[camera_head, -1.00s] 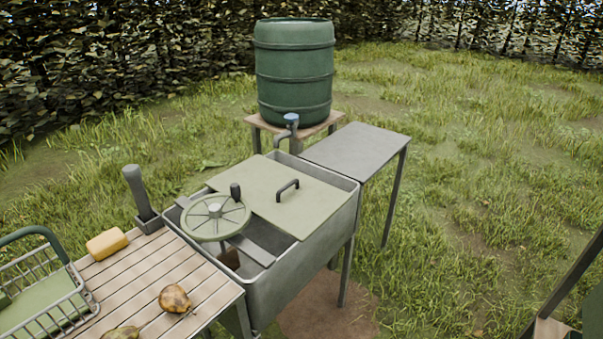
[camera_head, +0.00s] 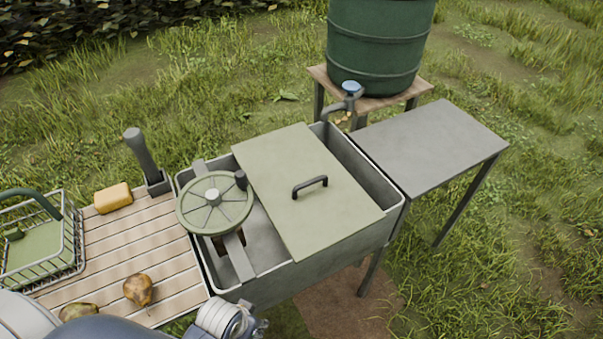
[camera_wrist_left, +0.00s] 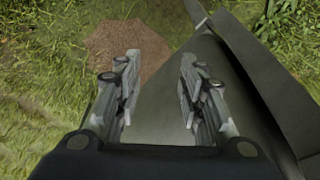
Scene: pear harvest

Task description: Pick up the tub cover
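The tub cover (camera_head: 290,200), a flat pale green panel with a dark bar handle (camera_head: 310,187), lies across the right part of the grey tub (camera_head: 384,190). The tub's left part is uncovered. My left gripper (camera_head: 258,327) shows only in part at the bottom edge of the head view, in front of the tub and apart from the cover. In the left wrist view its two fingers (camera_wrist_left: 160,62) are spread with nothing between them. A grey-green surface lies behind them; I cannot tell which part it is. My right gripper is not in view.
A spoked wheel (camera_head: 215,203) sits over the tub's open left part. A slatted table (camera_head: 115,245) with a pear (camera_head: 139,290), yellow block (camera_head: 113,198) and wire basket (camera_head: 42,240) adjoins it. A bare grey side table (camera_head: 430,145) and green barrel (camera_head: 380,45) stand behind right.

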